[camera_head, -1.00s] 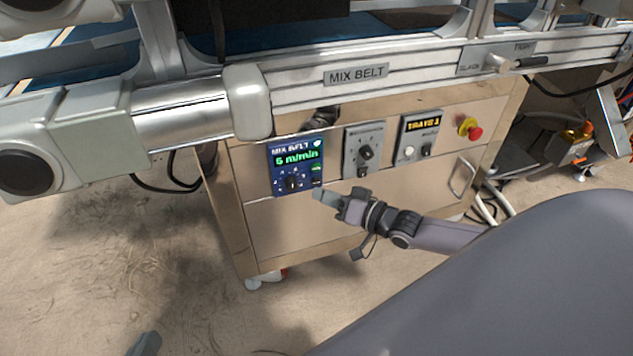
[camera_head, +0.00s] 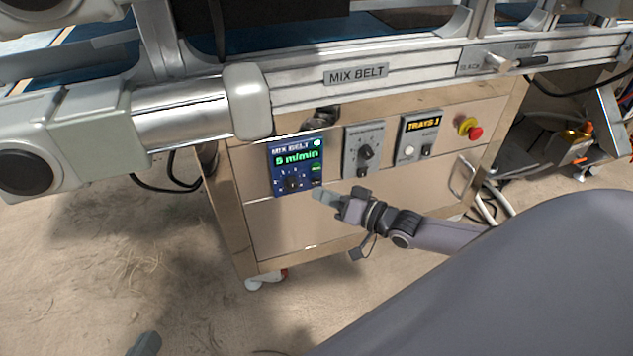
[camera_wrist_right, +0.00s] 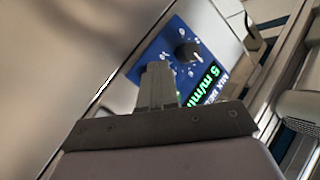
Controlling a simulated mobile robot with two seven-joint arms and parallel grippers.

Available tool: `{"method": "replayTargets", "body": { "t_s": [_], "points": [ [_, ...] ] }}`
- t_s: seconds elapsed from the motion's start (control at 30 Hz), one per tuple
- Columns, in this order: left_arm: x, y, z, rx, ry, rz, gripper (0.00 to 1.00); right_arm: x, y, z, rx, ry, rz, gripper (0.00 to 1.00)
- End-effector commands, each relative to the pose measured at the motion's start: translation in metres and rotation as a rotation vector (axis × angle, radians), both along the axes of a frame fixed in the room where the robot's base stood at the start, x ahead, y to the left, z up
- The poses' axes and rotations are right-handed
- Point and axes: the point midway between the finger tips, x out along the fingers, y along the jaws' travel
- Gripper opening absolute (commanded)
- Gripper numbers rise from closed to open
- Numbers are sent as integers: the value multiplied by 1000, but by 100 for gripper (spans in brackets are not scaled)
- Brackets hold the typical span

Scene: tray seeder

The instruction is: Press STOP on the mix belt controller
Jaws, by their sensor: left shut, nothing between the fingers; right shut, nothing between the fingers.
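The mix belt controller (camera_head: 283,182) is a blue panel on the front of the wooden cabinet. Its display reads "5 m/min" in green, with a black knob (camera_head: 292,185) below and a green button (camera_head: 316,168) at the right. A STOP button cannot be made out clearly. My right gripper (camera_head: 322,196) is shut and empty, its tips close by the panel's lower right corner. Contact cannot be told. In the right wrist view the shut fingers (camera_wrist_right: 158,72) cover part of the blue panel (camera_wrist_right: 158,50). My left gripper (camera_head: 146,344) is shut, low at the bottom edge, far from the panel.
Right of the controller are a grey knob box (camera_head: 352,160), a "TRAYS" counter box (camera_head: 408,137) and a red emergency button (camera_head: 475,133) on yellow. The metal belt frame (camera_head: 300,95) overhangs the cabinet (camera_head: 290,232).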

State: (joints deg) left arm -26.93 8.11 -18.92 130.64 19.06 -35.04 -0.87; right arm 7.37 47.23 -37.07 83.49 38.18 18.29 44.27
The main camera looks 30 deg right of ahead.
Motion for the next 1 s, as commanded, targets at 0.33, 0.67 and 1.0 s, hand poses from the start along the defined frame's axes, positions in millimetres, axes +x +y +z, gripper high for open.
{"method": "replayTargets", "body": {
  "t_s": [0.33,0.67,1.0],
  "points": [
    [0,0,-6,0,1,0,0,8,-2,0,-1,1,0,0],
    [0,0,-6,0,1,0,0,8,-2,0,-1,0,-1,0],
    [0,0,-10,0,1,0,0,12,-3,-1,-1,0,0,0]
  ]
}}
